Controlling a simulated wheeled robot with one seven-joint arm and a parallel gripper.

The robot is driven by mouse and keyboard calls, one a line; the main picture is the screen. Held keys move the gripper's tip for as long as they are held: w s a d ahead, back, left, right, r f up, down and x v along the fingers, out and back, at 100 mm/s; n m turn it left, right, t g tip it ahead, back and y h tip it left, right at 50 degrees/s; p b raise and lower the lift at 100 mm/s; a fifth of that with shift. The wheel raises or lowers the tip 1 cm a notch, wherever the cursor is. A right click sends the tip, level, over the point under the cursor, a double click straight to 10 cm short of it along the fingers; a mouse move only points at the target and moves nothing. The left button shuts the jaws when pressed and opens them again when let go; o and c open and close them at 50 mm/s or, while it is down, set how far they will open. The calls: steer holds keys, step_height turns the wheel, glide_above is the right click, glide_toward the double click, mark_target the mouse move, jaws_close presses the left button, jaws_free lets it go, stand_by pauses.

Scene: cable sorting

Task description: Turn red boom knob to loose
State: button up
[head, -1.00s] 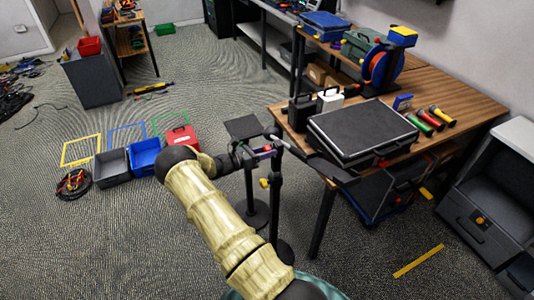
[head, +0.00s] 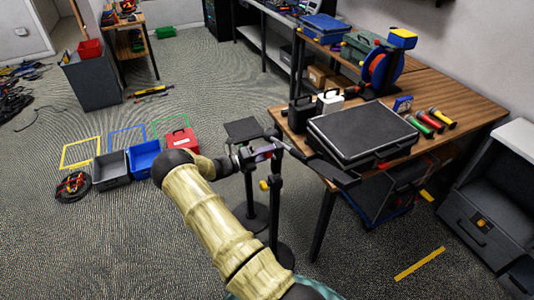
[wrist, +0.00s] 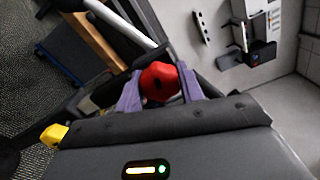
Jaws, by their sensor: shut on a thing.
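The red boom knob (wrist: 159,82) is a faceted red knob in the middle of the wrist view. The two purple fingers of my gripper (wrist: 160,74) stand on either side of it and are shut on it. In the head view my gripper (head: 264,154) is at the top of a black stand (head: 274,205), beside the tabletop's left edge. The knob is mostly hidden by the fingers there. Its loose or tight setting cannot be read. A dark boom with a pale rod (wrist: 122,22) runs behind the knob in the wrist view.
A yellow knob (head: 264,185) sits lower on the stand. The wooden table (head: 465,95) with a black case (head: 360,128) is close on the right. Grey (head: 112,168) and blue (head: 143,157) bins and a red box (head: 181,140) are on the floor to the left.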

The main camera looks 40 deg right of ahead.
steer(key=shift+w+n, duration=0.1)
steer(key=shift+n, duration=1.5)
steer(key=o, duration=0.9)
steer(key=shift+o, duration=0.4)
steer(key=shift+f, duration=0.15)
steer(key=shift+a, duration=0.15)
steer(key=v, duration=0.7)
steer(key=shift+a+r+p, duration=0.25)
steer(key=shift+a+p, duration=0.1)
steer(key=shift+p, duration=0.05)
